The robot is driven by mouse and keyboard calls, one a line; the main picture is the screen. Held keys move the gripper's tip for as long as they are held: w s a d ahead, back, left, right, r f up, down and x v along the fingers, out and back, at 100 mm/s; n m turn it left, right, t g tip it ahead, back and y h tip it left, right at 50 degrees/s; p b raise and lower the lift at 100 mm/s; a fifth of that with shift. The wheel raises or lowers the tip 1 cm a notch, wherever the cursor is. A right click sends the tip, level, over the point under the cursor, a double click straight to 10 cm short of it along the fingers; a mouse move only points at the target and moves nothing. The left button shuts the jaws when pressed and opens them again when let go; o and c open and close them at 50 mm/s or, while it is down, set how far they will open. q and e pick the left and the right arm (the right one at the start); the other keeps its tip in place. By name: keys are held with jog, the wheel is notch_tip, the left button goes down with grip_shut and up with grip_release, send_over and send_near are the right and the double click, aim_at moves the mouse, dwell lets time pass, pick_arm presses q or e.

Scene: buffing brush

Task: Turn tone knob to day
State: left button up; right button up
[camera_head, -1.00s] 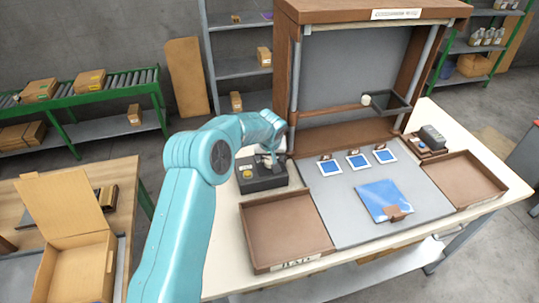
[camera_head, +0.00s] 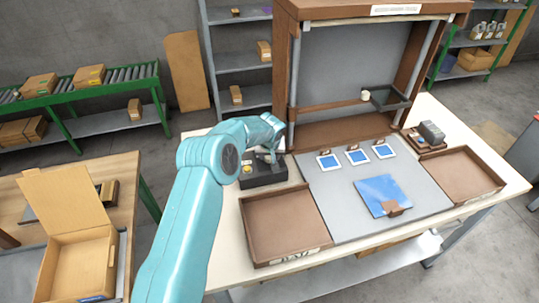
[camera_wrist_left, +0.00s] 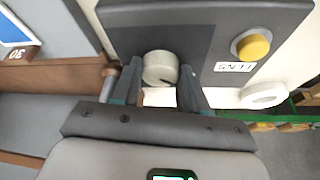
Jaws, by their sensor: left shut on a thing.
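The tone knob (camera_wrist_left: 160,68) is a pale grey round knob on a dark box (camera_wrist_left: 200,25), with a dark mark on its face in the left wrist view. My left gripper (camera_wrist_left: 160,82) has its two fingers on either side of the knob and is shut on it. In the head view the dark box (camera_head: 262,174) stands at the table's left back, and my left gripper (camera_head: 270,155) is over it, hiding the knob. A yellow button (camera_wrist_left: 252,46) sits on the box beside a small printed label. The setting of the knob cannot be read. My right gripper is not in view.
A brown tray (camera_head: 285,222) is in front of the box. A wooden frame (camera_head: 283,75) rises just behind and right. Three blue-and-white cards and a blue booklet (camera_head: 383,195) lie on the grey mat (camera_head: 335,205). A white ring-shaped thing (camera_wrist_left: 264,95) is near the box.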

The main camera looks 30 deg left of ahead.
pick_arm(q)
jog(key=shift+a+f+m+h+b, duration=0.15)
jog(key=shift+m+h+b, duration=0.15)
jog(key=shift+m+b, duration=0.75)
jog(key=shift+m+t+h+b, duration=0.3)
jog(key=shift+m+b, duration=0.35)
jog(key=shift+m, duration=0.1)
jog(key=m+h+b, duration=0.1)
jog(key=m+b, duration=0.1)
jog(key=m, duration=0.2)
jog(key=shift+a+h, duration=0.1)
jog(key=shift+h, duration=0.2)
jog(key=shift+r+m+h+b, duration=0.2)
jog(key=shift+m+h+b, duration=0.25)
jog(key=shift+m, duration=0.55)
jog(key=o, duration=1.1)
jog(key=shift+c, duration=0.2)
jog(key=b+v, duration=0.2)
jog(key=v, duration=1.4)
jog(key=shift+r+b, duration=0.2)
jog(key=shift+b, duration=0.15)
